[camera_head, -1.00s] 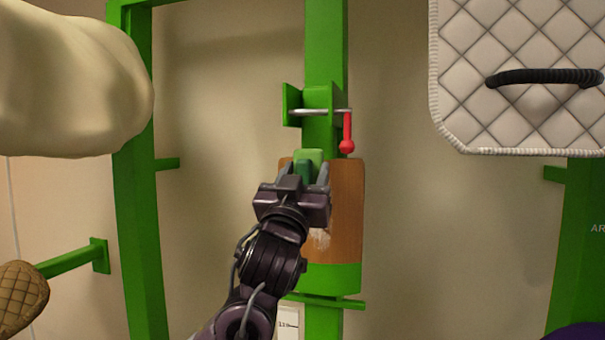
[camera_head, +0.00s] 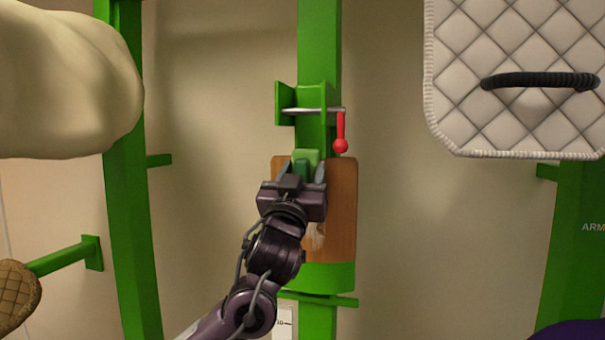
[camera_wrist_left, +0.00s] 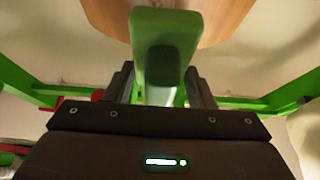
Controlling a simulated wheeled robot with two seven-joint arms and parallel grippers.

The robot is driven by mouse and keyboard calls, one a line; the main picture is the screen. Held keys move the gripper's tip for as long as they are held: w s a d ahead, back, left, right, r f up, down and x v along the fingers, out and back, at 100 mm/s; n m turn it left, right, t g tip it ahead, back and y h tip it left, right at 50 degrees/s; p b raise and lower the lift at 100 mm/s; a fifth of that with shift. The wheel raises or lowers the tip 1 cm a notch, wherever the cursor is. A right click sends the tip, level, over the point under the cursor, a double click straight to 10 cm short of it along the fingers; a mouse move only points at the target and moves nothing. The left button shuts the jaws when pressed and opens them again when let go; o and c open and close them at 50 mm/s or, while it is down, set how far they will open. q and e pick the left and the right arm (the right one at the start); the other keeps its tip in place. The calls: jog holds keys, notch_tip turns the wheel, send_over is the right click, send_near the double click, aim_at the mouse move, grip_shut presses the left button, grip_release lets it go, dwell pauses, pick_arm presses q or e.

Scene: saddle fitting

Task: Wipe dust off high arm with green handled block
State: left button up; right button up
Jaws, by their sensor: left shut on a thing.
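My left gripper (camera_head: 303,172) is shut on the handle of the green handled block (camera_head: 308,157), in front of the upper part of a wooden-faced arm (camera_head: 343,210) on the central green post. In the left wrist view the green handle (camera_wrist_left: 166,45) stands between the fingers, with the wooden face (camera_wrist_left: 215,18) just beyond it. A pale dusty patch (camera_head: 318,237) shows on the wood, right of my wrist. The gripper hides part of the wood, and I cannot tell whether the block touches it. My right gripper is not in view.
A red-handled pin (camera_head: 340,143) crosses a bracket on the post (camera_head: 318,60) above the wood. A quilted white pad (camera_head: 520,110) with a black handle hangs at right. A cream padded shape (camera_head: 65,80) fills the upper left. Green side posts (camera_head: 130,200) stand apart from my arm.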

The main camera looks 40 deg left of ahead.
pick_arm(q)
jog(key=shift+w+a, duration=0.3)
jog(key=shift+w, duration=0.2)
jog(key=shift+w+a+p, duration=0.2)
jog(key=shift+w+p, duration=0.15)
jog(key=shift+p, duration=0.05)
notch_tip(320, 180, down, 5)
jog(key=b, duration=0.4)
jog(key=shift+s+r+b, duration=0.1)
jog(key=shift+r+b, duration=0.1)
jog(key=shift+b, duration=0.15)
jog(key=shift+f+b, duration=5.45)
jog(key=shift+f, duration=0.7)
jog(key=shift+r, duration=0.2)
